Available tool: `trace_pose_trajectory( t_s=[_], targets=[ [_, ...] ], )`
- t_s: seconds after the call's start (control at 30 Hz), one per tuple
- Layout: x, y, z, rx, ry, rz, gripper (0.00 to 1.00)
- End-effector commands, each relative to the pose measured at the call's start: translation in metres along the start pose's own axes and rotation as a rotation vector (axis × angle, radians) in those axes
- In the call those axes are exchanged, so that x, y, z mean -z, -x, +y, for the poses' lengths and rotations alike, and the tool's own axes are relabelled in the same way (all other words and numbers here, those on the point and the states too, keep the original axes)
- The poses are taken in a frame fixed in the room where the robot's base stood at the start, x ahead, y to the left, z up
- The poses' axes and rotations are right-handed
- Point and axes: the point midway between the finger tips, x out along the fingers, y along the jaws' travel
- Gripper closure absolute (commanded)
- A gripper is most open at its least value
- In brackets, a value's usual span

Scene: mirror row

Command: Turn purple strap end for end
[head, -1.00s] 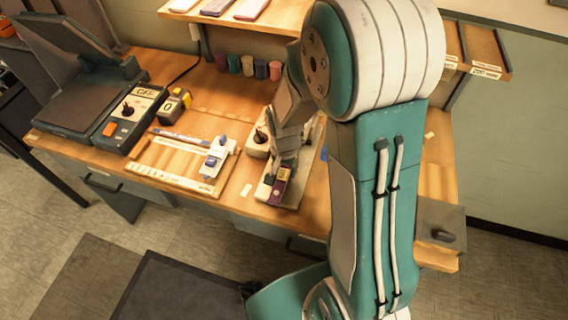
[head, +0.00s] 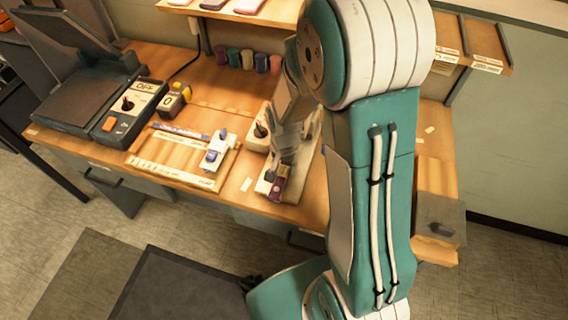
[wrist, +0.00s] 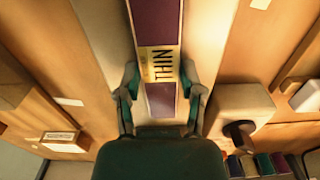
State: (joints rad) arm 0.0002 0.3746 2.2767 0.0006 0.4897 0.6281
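The purple strap (wrist: 155,25) lies lengthwise in a pale channel in the wrist view. In the head view my gripper (head: 277,173) is low over the fixture. I cannot tell its exact height above the strap.
A beige box with a black knob (head: 260,130) stands close left of the fixture. A slatted board (head: 178,162) with a blue and white slider lies further left. Several coloured spools (head: 248,62) stand at the back. An open drawer (head: 436,215) juts out at right.

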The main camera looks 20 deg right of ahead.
Motion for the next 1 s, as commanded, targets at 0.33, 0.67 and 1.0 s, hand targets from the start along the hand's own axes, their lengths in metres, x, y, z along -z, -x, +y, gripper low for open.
trace_pose_trajectory(
  t_s=[0.33, 0.67, 1.0],
  targets=[
    [0.000, 0.000, 0.000, 0.000, 0.000, 0.000, 0.10],
    [0.001, 0.016, -0.001, 0.003, 0.000, 0.004, 0.10],
    [0.001, 0.085, -0.002, 0.003, 0.000, 0.005, 0.10]
  ],
)
